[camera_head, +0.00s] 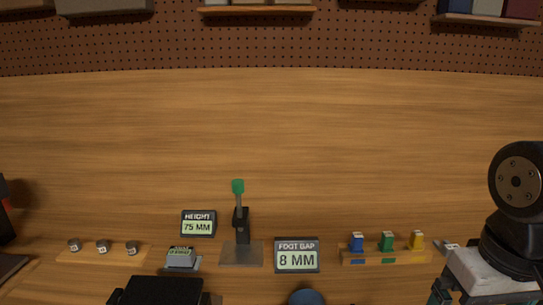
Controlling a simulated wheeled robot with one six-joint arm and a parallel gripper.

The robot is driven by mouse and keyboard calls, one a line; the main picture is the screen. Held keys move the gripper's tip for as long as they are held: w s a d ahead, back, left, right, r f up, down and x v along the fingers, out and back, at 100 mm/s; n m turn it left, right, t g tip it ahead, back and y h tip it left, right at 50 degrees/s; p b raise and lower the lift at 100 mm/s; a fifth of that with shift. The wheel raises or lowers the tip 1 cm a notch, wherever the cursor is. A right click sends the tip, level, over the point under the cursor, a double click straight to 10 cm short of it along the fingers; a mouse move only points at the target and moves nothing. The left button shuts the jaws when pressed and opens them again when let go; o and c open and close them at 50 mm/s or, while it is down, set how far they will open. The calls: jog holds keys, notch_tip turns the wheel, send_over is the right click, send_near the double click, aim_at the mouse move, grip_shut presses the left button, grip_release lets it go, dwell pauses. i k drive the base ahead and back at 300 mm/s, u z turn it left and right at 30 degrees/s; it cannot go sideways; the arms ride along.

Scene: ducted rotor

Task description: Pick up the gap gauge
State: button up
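I cannot tell for sure which thing is the gap gauge. Three small upright blocks, blue (357,242), green (386,241) and yellow (416,240), stand in a row on a wooden strip (402,259) right of centre. A small pale piece with dark marks (451,245) lies just right of the strip. A sign reading "FOOT GAP 8 MM" (297,256) stands left of the blocks. My arm shows at the right edge as dark round joints, in front of the bench. No gripper fingertips can be made out, and nothing is seen held.
A dark clamp with a green tip (238,187) stands on a metal plate (241,256). A "HEIGHT 75 MM" sign (199,224) and a grey device (180,258) are to its left. Several metal cylinders (103,247) sit further left. The bench behind is clear.

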aim_at(386, 245)
jog(key=k, duration=1.3)
jog(key=z, duration=0.8)
jog(key=i, duration=1.4)
jog(key=u, duration=0.8)
